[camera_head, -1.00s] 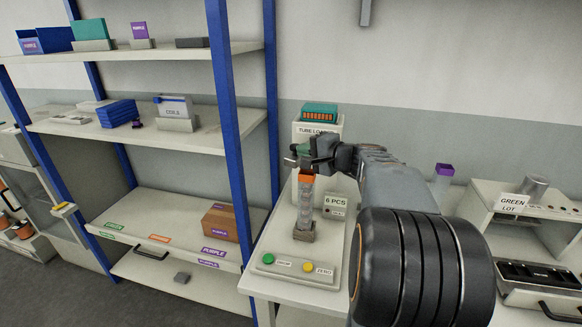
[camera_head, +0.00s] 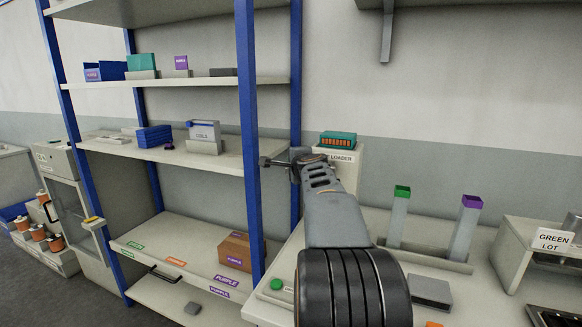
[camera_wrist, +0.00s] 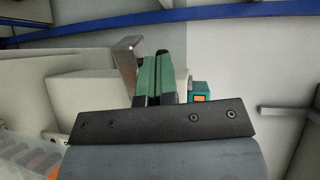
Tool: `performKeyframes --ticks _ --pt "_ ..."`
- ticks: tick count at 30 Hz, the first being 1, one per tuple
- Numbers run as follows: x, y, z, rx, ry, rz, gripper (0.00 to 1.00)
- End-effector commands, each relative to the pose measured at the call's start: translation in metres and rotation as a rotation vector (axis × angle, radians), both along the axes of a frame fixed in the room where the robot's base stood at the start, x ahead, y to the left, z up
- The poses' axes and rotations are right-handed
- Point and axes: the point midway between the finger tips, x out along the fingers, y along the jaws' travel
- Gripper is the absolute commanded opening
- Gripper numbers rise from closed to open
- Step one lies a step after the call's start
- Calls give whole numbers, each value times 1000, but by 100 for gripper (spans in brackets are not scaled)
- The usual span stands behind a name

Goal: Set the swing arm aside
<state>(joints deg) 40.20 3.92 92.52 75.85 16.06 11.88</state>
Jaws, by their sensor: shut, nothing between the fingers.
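My gripper (camera_head: 266,162) is shut and empty. It is raised in front of the blue shelf post, left of the tube loader (camera_head: 341,156), whose top is teal with orange pieces. In the wrist view my green fingers (camera_wrist: 162,75) are together. A thin bent grey metal piece (camera_wrist: 127,62) shows just left of them; I cannot tell for sure whether it is the swing arm or whether it touches the fingers. The teal loader top (camera_wrist: 199,92) is to their right. In the head view my arm hides most of the loader's front.
Blue-posted shelves (camera_head: 190,82) stand close on the left. A green-topped tube (camera_head: 399,215) and a purple-topped tube (camera_head: 465,228) stand in a holder at the right. A clear tube with orange pieces (camera_wrist: 28,160) is at the wrist view's lower left.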

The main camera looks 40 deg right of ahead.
Motion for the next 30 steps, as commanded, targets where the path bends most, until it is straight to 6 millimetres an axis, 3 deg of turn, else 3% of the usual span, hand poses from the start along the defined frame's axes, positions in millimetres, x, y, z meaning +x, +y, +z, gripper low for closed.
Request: performKeyframes --ticks 11,30 --pt "14 -4 1 -2 -3 3 0" --pt "13 0 3 -2 -3 6 0"
